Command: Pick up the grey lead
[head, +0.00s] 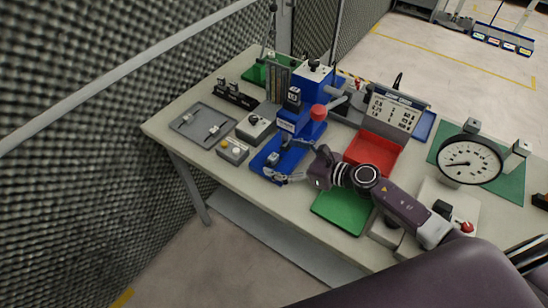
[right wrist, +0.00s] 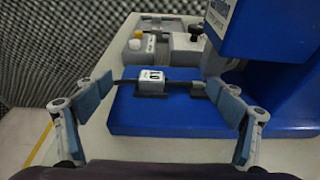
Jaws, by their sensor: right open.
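What appears to be the grey lead (right wrist: 153,75) is a small grey block with a dark-marked white label, on a thin dark rod or cable. It lies at the front of the blue base (right wrist: 180,122) of a blue machine. In the head view it is small, at the machine's foot (head: 272,158). My right gripper (head: 281,178) is at the front edge of this base. In the right wrist view its open fingers (right wrist: 162,90) stand on either side of the block, with nothing held. Whether a fingertip touches the dark rod is unclear. My left gripper is not in view.
The blue machine's upright (right wrist: 262,85) stands close to my right finger. Grey button boxes (head: 232,151) and a grey tray (head: 200,125) lie to the left. A red bin (head: 372,153), a green mat (head: 340,210) and a dial gauge (head: 468,160) are to the right.

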